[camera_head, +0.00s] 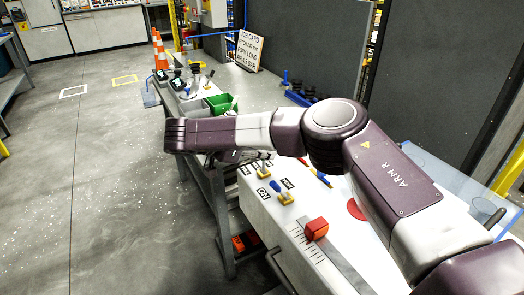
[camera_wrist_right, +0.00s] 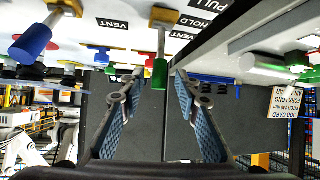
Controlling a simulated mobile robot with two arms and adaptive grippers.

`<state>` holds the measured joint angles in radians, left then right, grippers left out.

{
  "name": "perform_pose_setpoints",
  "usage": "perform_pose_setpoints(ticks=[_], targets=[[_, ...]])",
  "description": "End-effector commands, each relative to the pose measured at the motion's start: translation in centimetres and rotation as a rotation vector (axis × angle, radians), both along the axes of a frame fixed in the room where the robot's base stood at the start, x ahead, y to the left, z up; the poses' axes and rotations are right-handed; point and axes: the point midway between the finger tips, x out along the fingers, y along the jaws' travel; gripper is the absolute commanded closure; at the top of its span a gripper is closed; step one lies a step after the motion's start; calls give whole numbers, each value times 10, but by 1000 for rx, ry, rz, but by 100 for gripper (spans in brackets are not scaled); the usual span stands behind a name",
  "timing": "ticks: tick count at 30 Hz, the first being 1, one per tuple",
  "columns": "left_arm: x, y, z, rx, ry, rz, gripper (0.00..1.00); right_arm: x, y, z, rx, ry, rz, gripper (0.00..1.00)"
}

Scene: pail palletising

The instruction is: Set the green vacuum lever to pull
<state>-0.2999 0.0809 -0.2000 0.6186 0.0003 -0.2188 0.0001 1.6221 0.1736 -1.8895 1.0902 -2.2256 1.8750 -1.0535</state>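The green vacuum lever shows in the right wrist view as a metal shaft with a green knob (camera_wrist_right: 160,74), rising from a yellow base (camera_wrist_right: 164,17). Its knob lies between the fingertips of my right gripper (camera_wrist_right: 159,78), with visible gaps on both sides. The fingers are spread. My left gripper is not in view.
A blue-knobbed lever (camera_wrist_right: 33,41) stands left of the green one; its blue knob also shows in the head view (camera_head: 275,185). A red block (camera_head: 316,229) sits on a scale on the white panel.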

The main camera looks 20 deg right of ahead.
Motion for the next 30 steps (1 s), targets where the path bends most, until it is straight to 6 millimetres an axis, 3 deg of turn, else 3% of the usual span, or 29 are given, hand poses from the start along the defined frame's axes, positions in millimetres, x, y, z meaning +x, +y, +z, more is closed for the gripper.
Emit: perform_pose_setpoints(ticks=[16,21,30], targets=[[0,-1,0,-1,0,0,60,-27,82,55,-1,-3,3,70],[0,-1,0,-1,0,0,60,-31,92,62,0,-1,3,70],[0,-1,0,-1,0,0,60,-31,93,62,0,-1,1,71]])
